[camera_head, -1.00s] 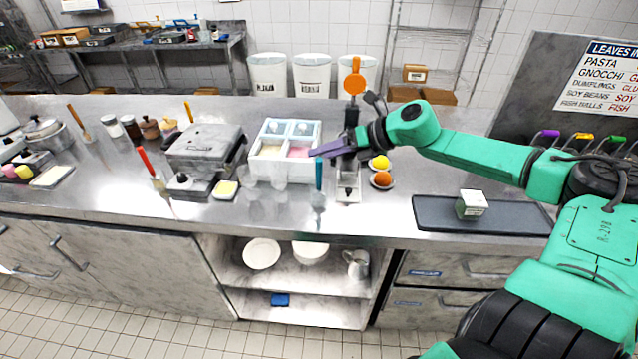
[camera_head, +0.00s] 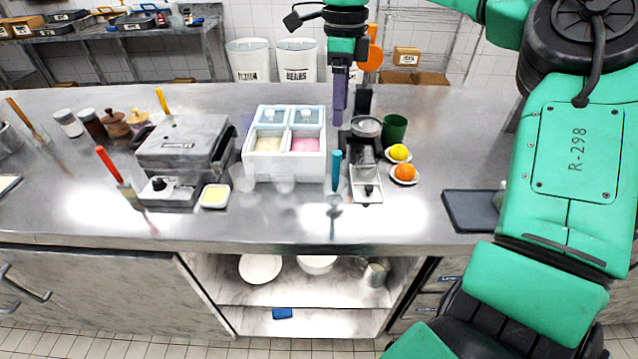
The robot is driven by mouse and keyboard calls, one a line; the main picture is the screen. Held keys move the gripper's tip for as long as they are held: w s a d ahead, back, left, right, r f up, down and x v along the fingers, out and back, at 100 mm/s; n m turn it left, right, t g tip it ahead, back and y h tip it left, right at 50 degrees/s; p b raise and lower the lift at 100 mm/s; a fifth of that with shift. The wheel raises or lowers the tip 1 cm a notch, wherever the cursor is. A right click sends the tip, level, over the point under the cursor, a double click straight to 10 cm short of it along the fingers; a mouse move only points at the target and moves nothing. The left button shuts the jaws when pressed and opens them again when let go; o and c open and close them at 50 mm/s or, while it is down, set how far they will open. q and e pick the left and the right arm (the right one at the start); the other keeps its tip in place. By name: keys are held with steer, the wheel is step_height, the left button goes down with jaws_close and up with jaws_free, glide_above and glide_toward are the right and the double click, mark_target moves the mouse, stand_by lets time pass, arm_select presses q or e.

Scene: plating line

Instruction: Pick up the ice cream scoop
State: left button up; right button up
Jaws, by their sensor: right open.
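The likely ice cream scoop (camera_head: 335,172) has a teal handle and stands upright near the front of the steel counter, with a shiny metal head at its lower end. A white tub (camera_head: 290,174) of pale yellow and pink ice cream is behind it to the left. My right gripper (camera_head: 339,118) points straight down with purple fingers. It is open and empty, above and behind the scoop, apart from it. The fingers overlap in this view, so their gap is hidden. My left gripper is not in view.
A black and steel press-like device (camera_head: 364,165) stands right of the scoop, near a green cup (camera_head: 394,128) and a lemon (camera_head: 399,152) and orange (camera_head: 404,172) on small plates. A grill (camera_head: 182,150) is to the left. A dark tray (camera_head: 470,211) lies right.

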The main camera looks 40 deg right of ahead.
steer(key=shift+s+f+b, duration=0.15)
steer(key=shift+f+b, duration=0.15)
steer(key=shift+f, duration=0.3)
glide_above(336, 169)
steer(key=w+d, duration=0.1)
step_height(336, 169, down, 4)
steer(key=shift+f+p, duration=0.1)
steer(key=shift+p, duration=0.35)
step_height(336, 169, down, 10)
steer(key=p, duration=0.3)
steer(key=shift+s+a, duration=0.1)
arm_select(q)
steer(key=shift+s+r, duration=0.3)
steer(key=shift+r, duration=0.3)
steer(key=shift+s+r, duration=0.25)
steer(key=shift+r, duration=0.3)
arm_select(e)
jaws_close()
